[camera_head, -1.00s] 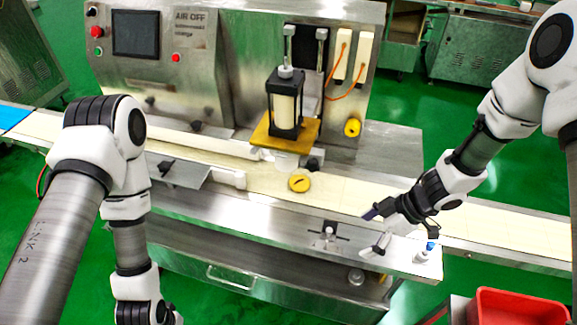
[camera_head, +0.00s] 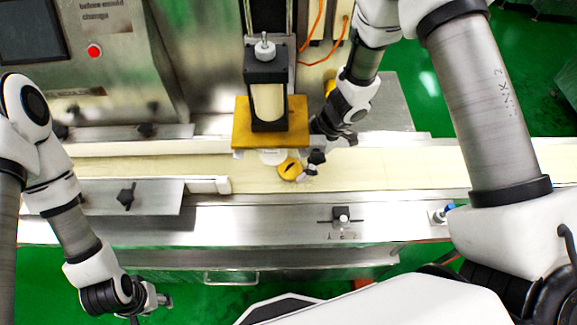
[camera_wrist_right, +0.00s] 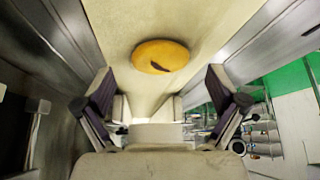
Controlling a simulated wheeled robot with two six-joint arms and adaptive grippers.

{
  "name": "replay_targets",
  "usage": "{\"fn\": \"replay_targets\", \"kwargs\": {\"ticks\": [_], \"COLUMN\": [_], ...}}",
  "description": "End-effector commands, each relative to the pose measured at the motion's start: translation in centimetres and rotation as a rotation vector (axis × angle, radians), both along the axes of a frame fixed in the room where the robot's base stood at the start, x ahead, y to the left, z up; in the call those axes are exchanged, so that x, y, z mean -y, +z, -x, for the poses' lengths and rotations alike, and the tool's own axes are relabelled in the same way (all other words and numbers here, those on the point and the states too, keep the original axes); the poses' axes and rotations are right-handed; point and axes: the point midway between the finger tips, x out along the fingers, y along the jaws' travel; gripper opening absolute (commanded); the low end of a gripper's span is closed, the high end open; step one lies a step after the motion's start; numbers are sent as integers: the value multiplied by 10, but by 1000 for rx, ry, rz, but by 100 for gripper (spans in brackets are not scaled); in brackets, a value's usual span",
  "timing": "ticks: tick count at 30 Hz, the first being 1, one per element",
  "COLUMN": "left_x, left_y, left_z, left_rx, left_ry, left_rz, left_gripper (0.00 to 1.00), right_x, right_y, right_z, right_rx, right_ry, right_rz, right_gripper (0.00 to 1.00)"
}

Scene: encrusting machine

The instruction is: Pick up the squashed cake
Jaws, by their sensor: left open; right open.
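The squashed cake (camera_head: 289,169) is a flat, round yellow cake with a dark mark, lying on the cream conveyor belt (camera_head: 370,168) just in front of the press. My right gripper (camera_head: 312,165) is at the cake's right side, low over the belt. In the right wrist view the cake (camera_wrist_right: 160,56) lies ahead of the open, empty fingers of my right gripper (camera_wrist_right: 159,100), roughly centred between them. My left gripper (camera_head: 158,300) is open and empty, low at the left in front of the machine, away from the belt.
The press head with its yellow plate (camera_head: 245,128) stands directly behind the cake, close to my right gripper. The belt right of my gripper is clear.

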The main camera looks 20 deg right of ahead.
Motion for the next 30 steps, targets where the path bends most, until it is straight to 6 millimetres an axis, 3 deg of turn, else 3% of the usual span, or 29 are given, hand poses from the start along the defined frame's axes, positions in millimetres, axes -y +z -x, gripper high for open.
{"fn": "replay_targets", "kwargs": {"ticks": [3,9,15,26,30], "left_x": [0,0,0,0,0], "left_y": [-2,-1,-1,-2,-3], "left_z": [0,0,0,0,0], "left_rx": [1,1,1,1,1], "left_ry": [0,0,0,0,0], "left_rz": [0,0,0,0,0], "left_gripper": [47,47,47,47,47], "right_x": [-7,-7,-7,-7,-7], "right_y": [-11,-12,-11,-12,-3], "right_z": [0,0,0,1,0], "right_rx": [-2,0,0,-2,0], "right_ry": [1,-1,0,0,1], "right_rz": [0,-1,-1,0,0], "right_gripper": [95,95,27,26,26]}}
